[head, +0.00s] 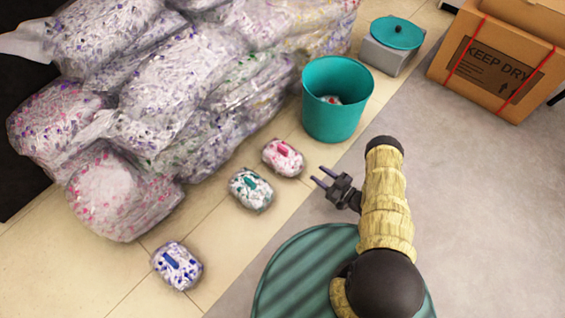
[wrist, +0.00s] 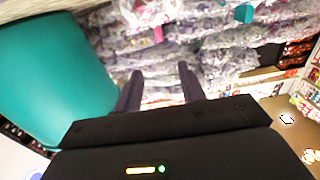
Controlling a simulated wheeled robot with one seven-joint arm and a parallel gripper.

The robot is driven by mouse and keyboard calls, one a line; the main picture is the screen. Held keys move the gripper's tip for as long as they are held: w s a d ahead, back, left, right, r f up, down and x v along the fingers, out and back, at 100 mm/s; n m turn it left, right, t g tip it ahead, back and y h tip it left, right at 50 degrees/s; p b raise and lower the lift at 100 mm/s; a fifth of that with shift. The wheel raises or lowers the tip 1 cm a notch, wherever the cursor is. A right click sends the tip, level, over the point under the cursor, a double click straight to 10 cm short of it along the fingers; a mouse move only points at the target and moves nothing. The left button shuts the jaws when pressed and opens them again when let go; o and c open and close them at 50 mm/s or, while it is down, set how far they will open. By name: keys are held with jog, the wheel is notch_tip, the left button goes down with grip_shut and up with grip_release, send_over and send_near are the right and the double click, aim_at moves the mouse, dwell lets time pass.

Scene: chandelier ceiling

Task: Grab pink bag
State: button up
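A small clear bag with pink bits and a pink label, the pink bag (head: 283,157), lies on the tiled floor. It also shows at the top of the wrist view (wrist: 155,14). My gripper (head: 322,177) is to the right of the pink bag, apart from it, with its two fingers pointing left. The fingers are spread with nothing between them, and the wrist view shows the same gap (wrist: 160,88).
A green bag (head: 250,189) and a blue bag (head: 177,265) lie nearby. A teal bin (head: 336,100) with something inside stands behind the pink bag. Large stacked bags (head: 165,90) fill the left. A teal lid (head: 396,33) and cardboard box (head: 497,60) are at the back right.

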jog(key=shift+r, duration=0.1)
jog(key=b, duration=0.5)
send_near(286, 149)
jog(key=x, duration=0.3)
jog(key=shift+w+a+f, duration=0.15)
jog(key=shift+a+f, duration=0.1)
jog(key=shift+a, duration=0.15)
jog(key=shift+w+a+r, duration=0.1)
jog(key=shift+a, duration=0.05)
jog(key=shift+a, duration=0.1)
jog(key=b+x, duration=0.1)
jog(key=x, duration=0.1)
jog(key=b+x, duration=0.2)
jog(key=shift+w+a+f, duration=0.2)
jog(key=shift+a, duration=0.05)
jog(key=shift+w+a+r, duration=0.15)
jog(key=shift+w+a, duration=0.2)
jog(key=shift+a, duration=0.05)
grip_shut()
